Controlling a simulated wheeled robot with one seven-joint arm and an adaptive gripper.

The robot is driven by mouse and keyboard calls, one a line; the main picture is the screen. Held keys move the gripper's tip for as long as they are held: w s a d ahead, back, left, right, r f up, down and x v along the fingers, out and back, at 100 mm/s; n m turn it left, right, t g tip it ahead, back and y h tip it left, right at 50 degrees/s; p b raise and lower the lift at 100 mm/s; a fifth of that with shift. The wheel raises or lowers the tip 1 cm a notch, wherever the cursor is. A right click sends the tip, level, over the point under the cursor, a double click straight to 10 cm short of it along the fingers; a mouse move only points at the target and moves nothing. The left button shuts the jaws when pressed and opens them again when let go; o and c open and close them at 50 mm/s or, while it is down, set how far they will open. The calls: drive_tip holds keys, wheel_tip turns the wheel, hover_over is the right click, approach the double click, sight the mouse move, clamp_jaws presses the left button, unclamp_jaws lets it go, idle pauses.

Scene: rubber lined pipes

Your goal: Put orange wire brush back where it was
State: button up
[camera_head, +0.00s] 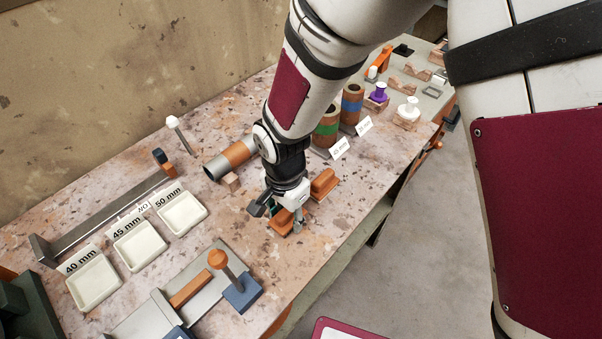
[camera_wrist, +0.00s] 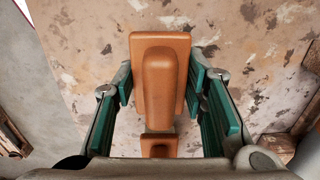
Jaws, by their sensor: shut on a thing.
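My gripper (camera_head: 284,212) points down over the front middle of the bench. It is shut on an orange-brown block with a raised grip, which I take as the orange wire brush (camera_head: 281,229). In the wrist view the brush (camera_wrist: 160,75) sits between the green finger pads (camera_wrist: 160,92), its long side running away from the camera. Its bristles are hidden, and I cannot tell whether it touches the bench. A similar orange-brown block (camera_head: 325,183) lies just right of my gripper in the head view.
A banded pipe (camera_head: 238,155) lies behind my gripper. Upright pipes (camera_head: 328,128) with label cards stand further right. White trays (camera_head: 140,243) marked by size are at left. A blue-based stand with an orange knob (camera_head: 217,259) is at front left. The bench front edge is close.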

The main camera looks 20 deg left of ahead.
drive_tip(key=shift+f, duration=0.1)
drive_tip(key=o, duration=1.1)
